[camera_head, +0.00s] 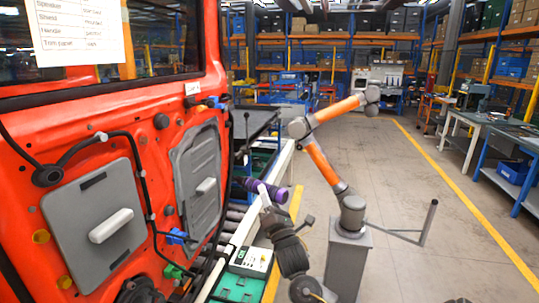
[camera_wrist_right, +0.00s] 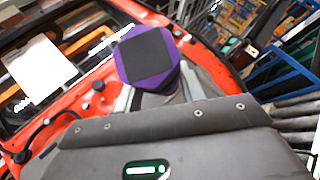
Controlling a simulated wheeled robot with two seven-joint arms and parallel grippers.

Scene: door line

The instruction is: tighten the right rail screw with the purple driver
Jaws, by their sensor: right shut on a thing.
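The purple driver (camera_head: 278,194) is in my right gripper (camera_head: 266,197), in the middle of the head view. It lies roughly level, its darker end toward the red door (camera_head: 150,130) and apart from the door panel. In the right wrist view the driver (camera_wrist_right: 168,60) shows its purple, many-sided end with a dark cap, beyond the gripper's grey body. My right gripper is shut on the driver. I cannot make out the right rail screw for certain. The driver's tip is hidden or too small to tell. My left gripper is not in view.
The door carries grey panels (camera_head: 98,212), black cables and a printed sheet (camera_head: 78,28). A white-edged conveyor line (camera_head: 240,232) with a green tray (camera_head: 238,288) runs beside it. An orange-grey robot arm (camera_head: 322,160) stands on a pedestal to the right. Floor beyond is clear.

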